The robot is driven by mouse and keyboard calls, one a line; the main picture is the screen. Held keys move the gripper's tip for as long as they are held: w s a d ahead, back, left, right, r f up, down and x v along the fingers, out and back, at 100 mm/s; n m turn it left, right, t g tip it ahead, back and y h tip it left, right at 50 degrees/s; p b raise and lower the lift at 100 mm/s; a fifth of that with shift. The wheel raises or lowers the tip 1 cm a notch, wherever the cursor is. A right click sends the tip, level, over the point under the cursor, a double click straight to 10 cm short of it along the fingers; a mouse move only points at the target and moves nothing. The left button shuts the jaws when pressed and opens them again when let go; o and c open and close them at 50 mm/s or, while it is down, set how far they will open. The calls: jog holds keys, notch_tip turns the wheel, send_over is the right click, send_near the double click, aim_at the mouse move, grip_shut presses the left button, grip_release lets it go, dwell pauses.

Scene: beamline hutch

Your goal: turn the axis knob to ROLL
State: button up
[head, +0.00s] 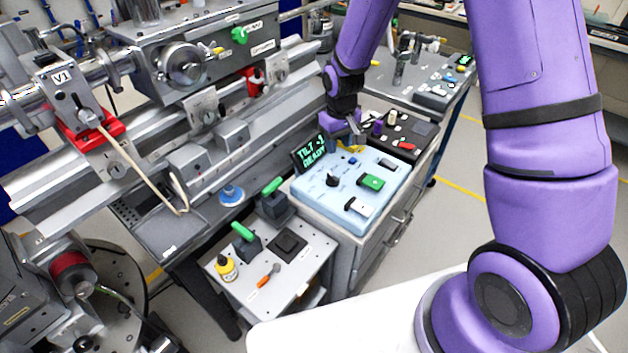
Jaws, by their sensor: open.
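A light-blue control panel (318,199) sits on a grey cabinet in the middle of the head view. A black knob (333,180) is on its left part, with small markings around it too small to read. A dark display (311,152) at the panel's back left shows green text that appears to read TILT and READY. My gripper (356,138) is above the panel's back edge, behind and right of the knob and apart from it. It is small in view; its jaws are open and nothing shows between them.
The panel also carries a green switch (372,181), a white switch (358,207) and a blue button (352,161). A darker control box (405,130) stands behind. A low grey table (300,270) with green-handled parts is in front. Beamline rails fill the left.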

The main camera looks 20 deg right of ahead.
aim_at(333, 176)
jog(key=f, duration=0.8)
jog(key=a+f, duration=0.1)
jog(key=f, duration=0.2)
jog(key=shift+f, duration=0.4)
grip_shut()
